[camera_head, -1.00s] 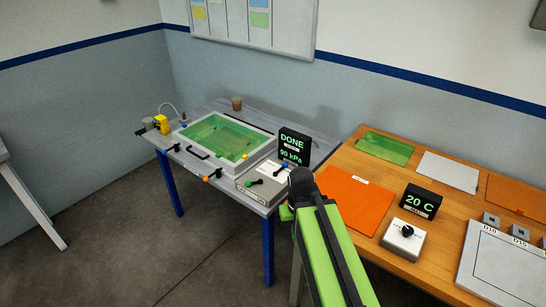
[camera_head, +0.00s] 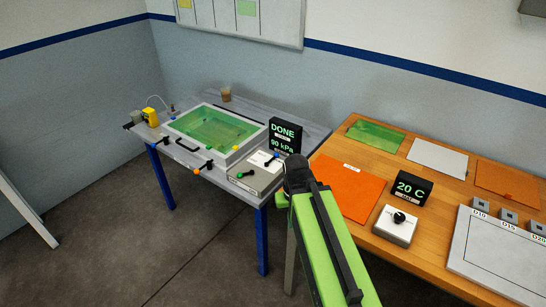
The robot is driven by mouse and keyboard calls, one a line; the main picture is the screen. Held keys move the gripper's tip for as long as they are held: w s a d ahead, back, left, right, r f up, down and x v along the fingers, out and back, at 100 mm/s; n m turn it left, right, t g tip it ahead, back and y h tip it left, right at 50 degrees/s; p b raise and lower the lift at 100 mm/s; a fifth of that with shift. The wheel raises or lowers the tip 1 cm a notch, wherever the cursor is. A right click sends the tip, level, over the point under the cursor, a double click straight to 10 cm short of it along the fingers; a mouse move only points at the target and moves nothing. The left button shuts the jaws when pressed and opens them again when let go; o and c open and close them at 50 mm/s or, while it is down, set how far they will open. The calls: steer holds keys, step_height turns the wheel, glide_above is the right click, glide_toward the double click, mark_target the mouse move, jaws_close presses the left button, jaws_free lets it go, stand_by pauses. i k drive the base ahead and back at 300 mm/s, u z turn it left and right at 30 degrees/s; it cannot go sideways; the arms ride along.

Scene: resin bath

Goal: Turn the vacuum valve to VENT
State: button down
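A grey control box (camera_head: 256,178) sits at the front right corner of the grey table. On it are a dark lever with a green knob (camera_head: 241,174) and another with a blue knob (camera_head: 277,155); their labels are too small to read, so I cannot tell which is the vacuum valve. Behind it a black display (camera_head: 285,138) reads DONE and 90 kPa. A framed bath with a green surface (camera_head: 214,131) lies to the left. My green and black arm rises to the right of the box; my gripper's fingers do not show.
A brown cup (camera_head: 225,95) stands at the back. On the right, a wooden table (camera_head: 330,150) holds coloured sheets, a 20 C display (camera_head: 410,189) and a dial box (camera_head: 396,226). Dark floor is free in front.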

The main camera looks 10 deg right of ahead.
mark_target(275, 155)
steer(key=z, duration=0.1)
steer(key=k, duration=0.5)
steer(key=u, duration=0.85)
steer(key=i, duration=1.1)
steer(key=u, duration=0.25)
